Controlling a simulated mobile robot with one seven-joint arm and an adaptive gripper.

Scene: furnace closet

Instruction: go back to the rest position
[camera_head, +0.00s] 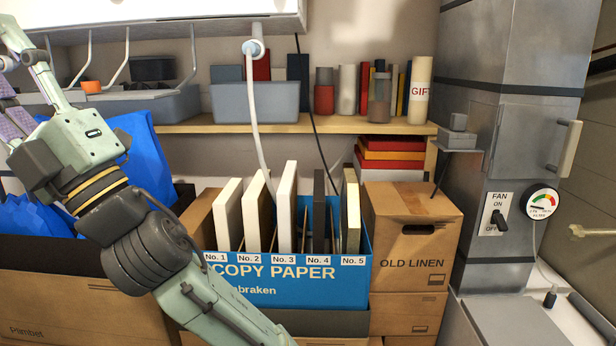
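My arm rises from the bottom of the head view to the upper left, in front of the boxes. My gripper (18,62) seems to be at the upper left edge, partly cut off by the frame. I cannot tell whether it is open or shut, or whether it holds anything. A purple patterned thing (14,122) shows just below it at the edge; whether they touch is unclear.
A blue copy paper box (290,270) holds several upright numbered files. An old linen carton (412,245) stands beside it. A shelf (330,126) carries jars and books. A white hose (252,110) hangs centrally. The fan switch (496,215) is on the grey metal unit.

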